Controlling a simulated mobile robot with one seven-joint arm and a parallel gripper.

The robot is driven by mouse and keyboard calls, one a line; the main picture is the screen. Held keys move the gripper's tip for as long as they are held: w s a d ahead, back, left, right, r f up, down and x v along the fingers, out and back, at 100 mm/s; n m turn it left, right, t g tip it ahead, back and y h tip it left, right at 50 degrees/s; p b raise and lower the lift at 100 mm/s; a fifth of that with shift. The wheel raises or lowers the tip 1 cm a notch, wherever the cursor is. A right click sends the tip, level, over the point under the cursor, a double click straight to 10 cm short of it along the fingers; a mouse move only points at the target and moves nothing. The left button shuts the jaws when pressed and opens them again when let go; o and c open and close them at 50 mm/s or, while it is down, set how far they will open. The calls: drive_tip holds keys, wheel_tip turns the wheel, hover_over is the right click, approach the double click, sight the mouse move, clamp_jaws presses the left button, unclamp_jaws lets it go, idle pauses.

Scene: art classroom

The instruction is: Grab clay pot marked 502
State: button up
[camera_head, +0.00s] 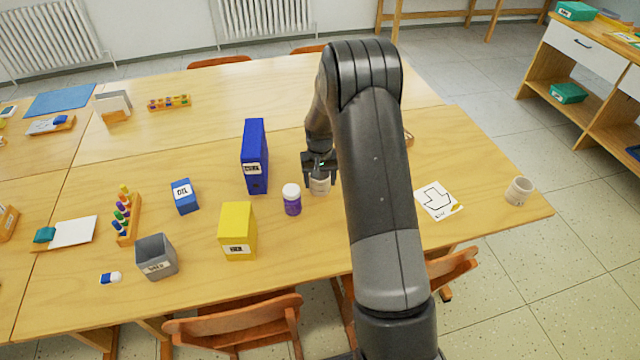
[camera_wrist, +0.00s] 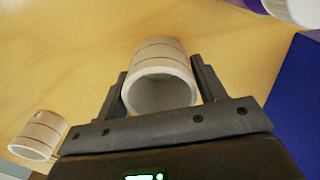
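A pale clay pot (camera_head: 320,185) stands on the table under my gripper (camera_head: 319,160), right of the purple-and-white jar. In the wrist view this pot (camera_wrist: 160,80) lies between the two fingers of my gripper (camera_wrist: 160,68), its open rim facing the camera. The fingers are close along both sides; I cannot tell whether they press on it. No number is readable on it. A second pale pot (camera_wrist: 40,135) is at the lower left of the wrist view, apart from the gripper. A pale pot (camera_head: 519,190) also stands at the table's right end, its marking unreadable.
A tall blue box (camera_head: 255,157) stands left of the gripper, with the purple-and-white jar (camera_head: 292,200) and a yellow box (camera_head: 237,231) nearer. A drawing card (camera_head: 438,200) lies right of my arm. My arm hides part of the table. Chairs (camera_head: 245,322) stand along the near edge.

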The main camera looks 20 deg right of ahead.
drive_tip(key=c, duration=0.7)
drive_tip(key=shift+r, duration=0.1)
